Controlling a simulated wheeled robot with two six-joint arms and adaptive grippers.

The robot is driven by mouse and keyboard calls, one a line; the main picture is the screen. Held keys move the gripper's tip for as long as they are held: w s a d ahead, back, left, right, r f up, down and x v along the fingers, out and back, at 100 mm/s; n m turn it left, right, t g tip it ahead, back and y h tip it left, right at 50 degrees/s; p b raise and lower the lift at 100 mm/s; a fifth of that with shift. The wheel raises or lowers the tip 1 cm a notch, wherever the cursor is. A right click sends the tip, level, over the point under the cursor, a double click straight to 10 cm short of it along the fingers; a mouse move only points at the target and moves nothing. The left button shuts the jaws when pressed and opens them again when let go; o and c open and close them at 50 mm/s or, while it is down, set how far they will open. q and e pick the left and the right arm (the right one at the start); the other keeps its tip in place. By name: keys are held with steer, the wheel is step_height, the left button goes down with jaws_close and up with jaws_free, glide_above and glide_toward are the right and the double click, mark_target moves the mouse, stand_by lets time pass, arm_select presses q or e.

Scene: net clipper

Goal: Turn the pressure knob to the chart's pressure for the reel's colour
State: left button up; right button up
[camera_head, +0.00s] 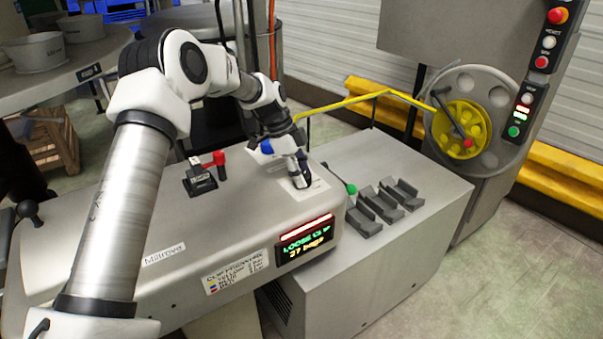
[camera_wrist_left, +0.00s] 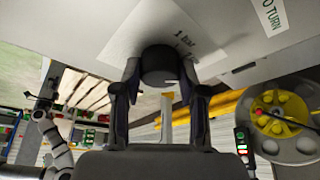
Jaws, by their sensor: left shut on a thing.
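My left gripper (camera_head: 301,178) is shut on the dark round pressure knob (camera_wrist_left: 160,64), one finger on each side of it. In the head view the gripper largely hides the knob. A white dial plate (camera_head: 314,190) lies under it; the wrist view shows "1 bar" on the plate (camera_wrist_left: 124,42) beside the knob. The knob's exact setting cannot be read. The reel (camera_head: 452,122) on the machine at right is yellow; it also shows in the wrist view (camera_wrist_left: 268,118). The chart (camera_head: 236,272) is on the machine's front, with small coloured patches and rows too small to read surely. My right gripper is not in view.
A lit display (camera_head: 305,243) below the knob seems to read "LOOSE CLIP, 37 bags". A red-handled lever (camera_head: 215,160) stands left of my gripper. A green-tipped lever (camera_head: 350,188) and dark holders (camera_head: 388,200) stand right of it. A yellow rod (camera_head: 350,101) spans behind.

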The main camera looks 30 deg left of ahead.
arm_select(q)
steer(key=o, duration=1.1)
steer(key=shift+d+f, duration=0.1)
steer(key=shift+f, duration=0.1)
steer(key=shift+o, duration=0.2)
steer(key=v, duration=1.2)
steer(key=shift+r, duration=0.15)
